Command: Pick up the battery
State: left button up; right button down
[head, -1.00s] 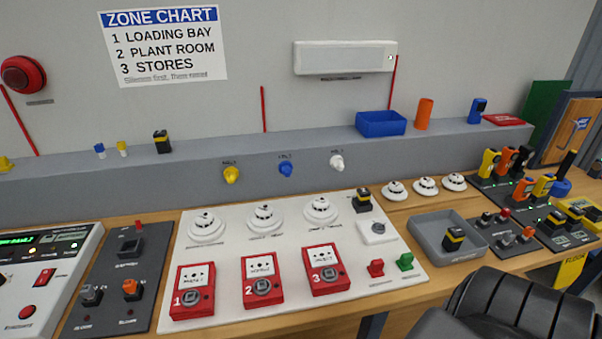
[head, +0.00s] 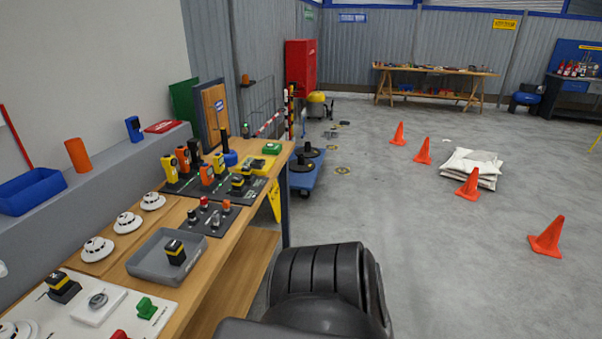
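Several black blocks with a yellow band look like batteries. One battery (head: 175,252) stands in the grey tray (head: 140,271) on the wooden bench. Another black-and-yellow block (head: 63,288) stands on the white board at the lower left. A further one (head: 238,185) sits on a dark charging mat farther along the bench. I cannot tell which one the task means. Neither of my grippers is in view; a black rounded part of my own body fills the bottom centre, right of the bench.
White detectors (head: 127,222) line the bench behind the tray. Handheld units (head: 183,158) stand on the mat beyond it. A blue bin (head: 32,192) sits on the grey ledge. Orange cones (head: 547,237) and white sacks (head: 470,168) are on the otherwise open floor at right.

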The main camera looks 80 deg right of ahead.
aim_at(237, 182)
jog(key=z, duration=2.4)
jog(key=i, duration=0.15)
jog(key=u, duration=0.35)
jog(key=k, duration=0.7)
jog(key=z, duration=0.65)
jog(key=i, duration=0.6)
jog(key=z, duration=1.15)
jog(key=i, duration=1.65)
jog(key=u, duration=1.2)
jog(key=i, duration=0.6)
jog(key=u, duration=0.7)
